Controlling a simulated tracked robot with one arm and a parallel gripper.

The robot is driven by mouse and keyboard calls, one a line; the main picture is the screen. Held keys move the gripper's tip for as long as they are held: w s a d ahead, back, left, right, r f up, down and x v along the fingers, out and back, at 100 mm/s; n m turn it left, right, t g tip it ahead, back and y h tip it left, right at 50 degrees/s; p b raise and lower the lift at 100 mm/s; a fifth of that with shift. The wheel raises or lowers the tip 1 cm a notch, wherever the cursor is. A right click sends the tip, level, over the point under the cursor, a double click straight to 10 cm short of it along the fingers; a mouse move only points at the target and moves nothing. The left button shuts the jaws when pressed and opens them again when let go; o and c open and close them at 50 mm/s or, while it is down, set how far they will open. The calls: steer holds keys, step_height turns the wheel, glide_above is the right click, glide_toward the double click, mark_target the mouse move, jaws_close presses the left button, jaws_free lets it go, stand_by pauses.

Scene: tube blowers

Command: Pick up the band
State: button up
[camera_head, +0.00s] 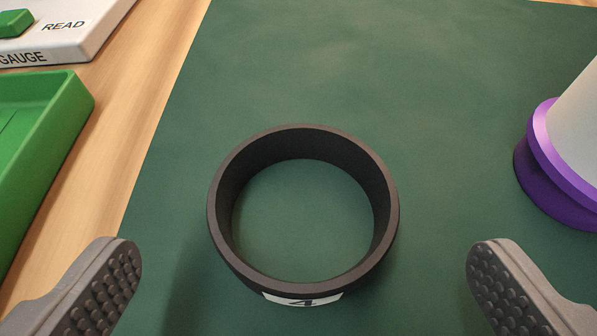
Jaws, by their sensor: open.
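The band (222,215) is a dark grey-black ring lying flat on the green mat, in the middle of the view. Its near outer side carries a white label with a black 4, partly cut off by the ring's curve. My gripper (305,285) is open, with one studded grey finger at the lower left and the other at the lower right. The fingers are wide apart on either side of the band, toward its near side. Neither finger appears to touch it.
A purple-based pale tube (565,165) stands on the green mat (420,70) at right. A green tray (75,105) is at left on the wooden table (150,110). A white gauge box (95,20) with a green READ button is at the upper left. The mat beyond the band is clear.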

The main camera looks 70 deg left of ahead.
mark_target(339, 148)
steer(key=x, duration=0.4)
steer(key=shift+f+b, duration=0.3)
steer(key=shift+b, duration=0.1)
steer(key=shift+w+a, duration=0.1)
steer(key=shift+a, duration=0.25)
steer(key=c, duration=1.1)
steer(key=shift+o, duration=0.2)
